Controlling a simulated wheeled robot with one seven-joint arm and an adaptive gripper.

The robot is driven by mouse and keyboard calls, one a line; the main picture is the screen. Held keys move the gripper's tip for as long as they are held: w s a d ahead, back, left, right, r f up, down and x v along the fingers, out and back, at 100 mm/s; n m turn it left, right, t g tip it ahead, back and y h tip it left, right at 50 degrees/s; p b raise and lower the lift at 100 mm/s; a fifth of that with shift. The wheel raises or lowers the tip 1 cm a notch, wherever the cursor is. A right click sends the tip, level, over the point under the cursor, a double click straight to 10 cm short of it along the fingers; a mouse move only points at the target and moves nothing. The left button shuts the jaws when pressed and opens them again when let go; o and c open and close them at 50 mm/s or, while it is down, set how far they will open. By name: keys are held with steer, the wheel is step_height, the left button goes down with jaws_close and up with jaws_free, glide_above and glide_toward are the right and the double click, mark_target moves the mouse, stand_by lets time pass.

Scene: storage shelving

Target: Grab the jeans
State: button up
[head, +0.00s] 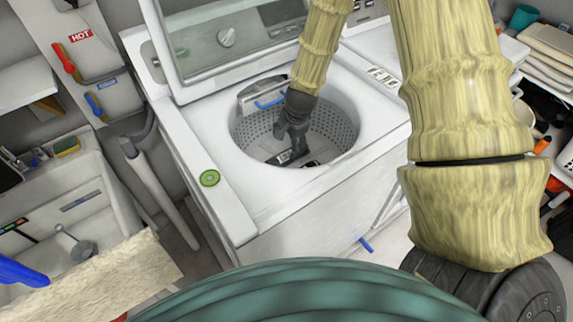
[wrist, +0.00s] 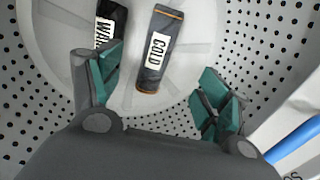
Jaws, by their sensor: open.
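I cannot make out jeans in either view. My gripper (head: 293,150) reaches down into the open drum (head: 345,133) of a white top-loading washer (head: 290,225). In the wrist view its teal-padded fingers (wrist: 160,88) are spread apart with nothing between the pads. Beyond them on the pale drum floor lie a dark tube-like item with a "COLD" label (wrist: 157,50) and a black item with a partly hidden "WA..." label (wrist: 110,22). The left finger partly covers the black item. The head view shows dark shapes at the drum bottom beside the gripper, partly hidden by it.
The perforated drum wall (wrist: 265,50) surrounds my gripper. A blue piece (wrist: 295,142) sits near the drum rim at right. The washer lid (head: 225,45) stands open behind. A green round item (head: 210,178) rests on the washer top. A sink (head: 75,215) is at left, loaded shelves (head: 545,60) at right.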

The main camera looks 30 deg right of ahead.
mark_target(285, 155)
steer(key=shift+x, duration=3.6)
steer(key=shift+d+p+x, duration=0.15)
steer(key=shift+p+x, duration=0.2)
steer(key=shift+x, duration=1)
steer(key=shift+d+p+x, duration=0.1)
steer(key=shift+p+x, duration=0.25)
steer(key=shift+x, duration=0.95)
steer(key=shift+w, duration=0.1)
steer(key=c, duration=1.4)
